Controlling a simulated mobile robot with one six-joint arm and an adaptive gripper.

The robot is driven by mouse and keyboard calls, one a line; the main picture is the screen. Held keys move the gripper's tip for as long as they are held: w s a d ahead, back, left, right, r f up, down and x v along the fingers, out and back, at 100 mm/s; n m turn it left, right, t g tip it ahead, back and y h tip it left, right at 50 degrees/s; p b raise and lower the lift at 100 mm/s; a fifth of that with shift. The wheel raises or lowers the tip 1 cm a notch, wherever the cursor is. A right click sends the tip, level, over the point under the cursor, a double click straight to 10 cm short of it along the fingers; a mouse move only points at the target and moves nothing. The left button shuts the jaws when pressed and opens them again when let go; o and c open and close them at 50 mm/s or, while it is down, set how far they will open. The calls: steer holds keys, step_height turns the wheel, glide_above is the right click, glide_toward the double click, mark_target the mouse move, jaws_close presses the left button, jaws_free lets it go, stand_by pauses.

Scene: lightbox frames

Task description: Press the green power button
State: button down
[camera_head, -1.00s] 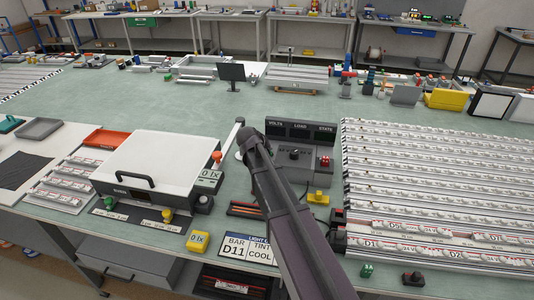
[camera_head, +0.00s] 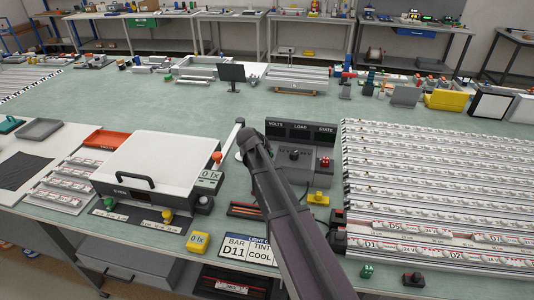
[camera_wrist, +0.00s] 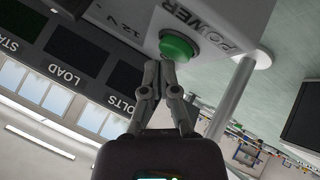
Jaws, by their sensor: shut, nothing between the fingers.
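My gripper (camera_wrist: 160,66) is shut and empty. Its fingertips sit at the button's lower edge in that view; I cannot tell whether they touch it. In the head view the grey power unit (camera_head: 318,133), with VOLTS, LOAD and STATE displays, stands on the bench behind my arm. My arm hides part of its front, and neither the green power button nor my fingertips can be made out there.
A white post (camera_wrist: 230,98) rises beside the button in the wrist view. In the head view a white lidded box (camera_head: 160,165) stands left of my arm. Rows of light bars (camera_head: 435,180) fill the right. Open green bench (camera_head: 190,105) lies behind.

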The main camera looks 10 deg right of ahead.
steer(key=shift+s+f+b, duration=0.15)
steer(key=shift+f+b, duration=0.3)
steer(key=shift+r, duration=0.2)
stand_by(0.4)
steer(key=shift+r+p, duration=0.3)
steer(key=shift+p, duration=0.15)
steer(key=shift+r+p, duration=3)
steer(key=shift+p, duration=0.05)
